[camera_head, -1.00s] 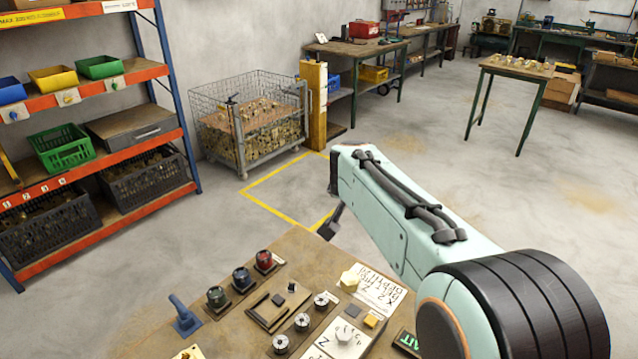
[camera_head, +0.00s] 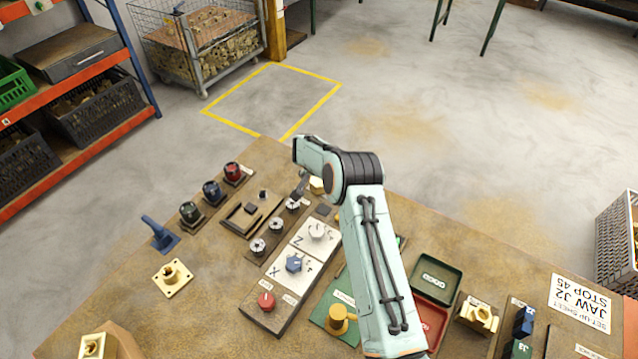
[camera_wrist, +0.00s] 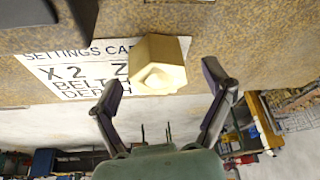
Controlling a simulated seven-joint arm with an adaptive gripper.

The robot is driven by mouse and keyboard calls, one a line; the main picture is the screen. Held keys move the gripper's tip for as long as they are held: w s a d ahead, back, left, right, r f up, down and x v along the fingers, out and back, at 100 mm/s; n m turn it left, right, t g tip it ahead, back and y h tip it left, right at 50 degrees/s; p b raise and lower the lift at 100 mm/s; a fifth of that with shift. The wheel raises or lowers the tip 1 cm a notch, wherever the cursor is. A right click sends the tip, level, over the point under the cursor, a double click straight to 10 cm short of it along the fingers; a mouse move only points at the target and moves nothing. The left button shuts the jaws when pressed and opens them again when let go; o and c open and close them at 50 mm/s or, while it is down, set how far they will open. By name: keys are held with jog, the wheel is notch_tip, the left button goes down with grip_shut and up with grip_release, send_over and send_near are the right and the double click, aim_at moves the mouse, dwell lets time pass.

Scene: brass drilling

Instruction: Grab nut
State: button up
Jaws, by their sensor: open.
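A brass hexagonal nut (camera_wrist: 157,65) lies on the white settings card (camera_wrist: 75,73) on the bench, in the upper middle of the wrist view. In the head view only part of the nut (camera_head: 316,186) shows, beside my wrist; the card is hidden there behind my arm. My gripper (camera_wrist: 162,88) is open and empty, its two dark fingers apart, one toward each side of the nut. The nut appears beyond the fingertips; I cannot tell the exact gap. In the head view a dark finger (camera_head: 301,187) points down at the bench, close to the nut.
Collets (camera_head: 293,205) in a row, a control panel with knobs (camera_head: 293,264), a brass flange (camera_head: 172,278), a green tray (camera_head: 436,276) and a red tray (camera_head: 431,320) stand on the bench (camera_head: 200,325).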

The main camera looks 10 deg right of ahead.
jog(key=shift+f, duration=0.15)
jog(key=c, duration=1.3)
